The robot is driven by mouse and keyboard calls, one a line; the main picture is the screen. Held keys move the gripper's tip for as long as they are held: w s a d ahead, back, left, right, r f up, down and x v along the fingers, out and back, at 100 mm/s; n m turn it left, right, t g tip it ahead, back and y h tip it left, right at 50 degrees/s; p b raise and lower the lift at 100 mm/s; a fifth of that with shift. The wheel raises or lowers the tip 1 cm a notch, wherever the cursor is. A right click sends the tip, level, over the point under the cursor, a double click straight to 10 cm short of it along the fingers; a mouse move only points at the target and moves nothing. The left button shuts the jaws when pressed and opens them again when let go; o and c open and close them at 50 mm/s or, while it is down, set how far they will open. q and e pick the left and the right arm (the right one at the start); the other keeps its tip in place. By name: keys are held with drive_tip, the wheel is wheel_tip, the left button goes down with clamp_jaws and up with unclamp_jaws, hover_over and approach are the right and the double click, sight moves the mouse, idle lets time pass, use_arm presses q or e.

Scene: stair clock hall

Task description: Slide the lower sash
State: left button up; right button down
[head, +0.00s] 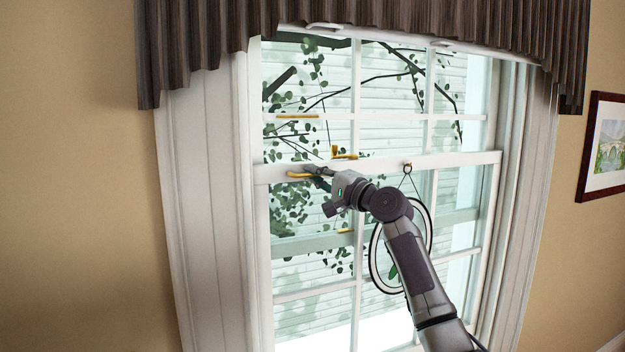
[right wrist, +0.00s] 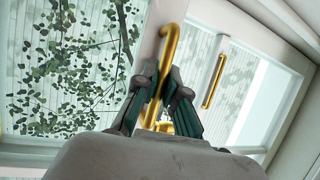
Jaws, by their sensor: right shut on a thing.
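The window's white lower sash (head: 455,162) spans the frame, its top rail crossing at mid-height with glazed panes below. My right gripper (head: 312,171) is at the left part of this rail. It is shut on a brass handle (head: 298,175). In the right wrist view the fingers (right wrist: 158,95) close around the upright bar of the brass handle (right wrist: 170,45), and they hide part of it. A brass catch (head: 343,154) sits on the rail just right of the gripper. My left gripper is not in view.
A round ornament (head: 431,228) hangs from a hook on the rail, partly behind my right arm. Another brass handle (head: 297,117) is higher up. A dark pleated valance (head: 200,45) covers the window top. A framed picture (head: 608,148) hangs on the right wall.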

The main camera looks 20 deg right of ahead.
drive_tip(key=shift+r, duration=0.2)
drive_tip(key=c, duration=1.3)
unclamp_jaws()
drive_tip(key=shift+c, duration=0.2)
drive_tip(key=shift+o, duration=0.6)
drive_tip(key=shift+f, duration=0.2)
drive_tip(key=v, duration=1.2)
